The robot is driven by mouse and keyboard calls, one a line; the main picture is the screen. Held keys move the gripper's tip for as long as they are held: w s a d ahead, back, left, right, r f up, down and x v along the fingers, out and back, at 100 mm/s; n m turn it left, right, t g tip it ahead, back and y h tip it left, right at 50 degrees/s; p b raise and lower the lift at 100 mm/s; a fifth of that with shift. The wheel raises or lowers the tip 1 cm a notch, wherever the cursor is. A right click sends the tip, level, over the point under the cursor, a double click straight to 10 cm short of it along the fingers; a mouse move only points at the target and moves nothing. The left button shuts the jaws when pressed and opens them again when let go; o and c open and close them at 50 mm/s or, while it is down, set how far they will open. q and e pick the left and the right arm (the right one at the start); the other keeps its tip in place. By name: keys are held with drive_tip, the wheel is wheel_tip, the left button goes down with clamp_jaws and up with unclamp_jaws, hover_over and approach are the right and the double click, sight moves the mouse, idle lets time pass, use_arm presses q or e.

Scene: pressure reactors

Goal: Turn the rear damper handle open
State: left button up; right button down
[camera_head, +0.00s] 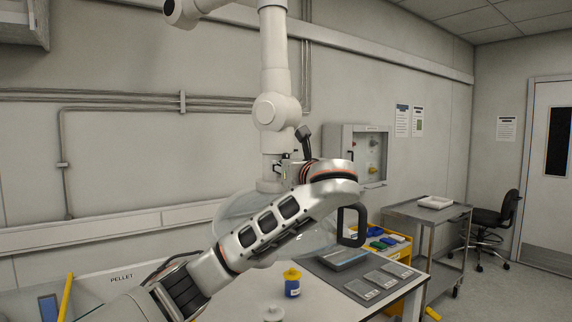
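A white jointed extraction duct (274,65) hangs down at the middle, with a clear dome hood (233,207) at its lower end. My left arm comes in from the lower left, crosses in front of the hood and bends back toward the lower duct. My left gripper (284,168) is small and partly hidden there, right beside the duct. A dark angled piece (303,134) sticks up next to it; I cannot tell whether it is the damper handle. Finger opening and any contact are not clear. My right gripper is not in view.
A black loop handle (352,226) shows at the hood's right. Below are a white table (240,306), a blue jar with yellow lid (292,283) and a dark mat with several plates. A wall cabinet (345,150), metal cart (428,212) and chair (492,220) stand right.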

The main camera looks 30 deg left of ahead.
use_arm(q)
clamp_jaws()
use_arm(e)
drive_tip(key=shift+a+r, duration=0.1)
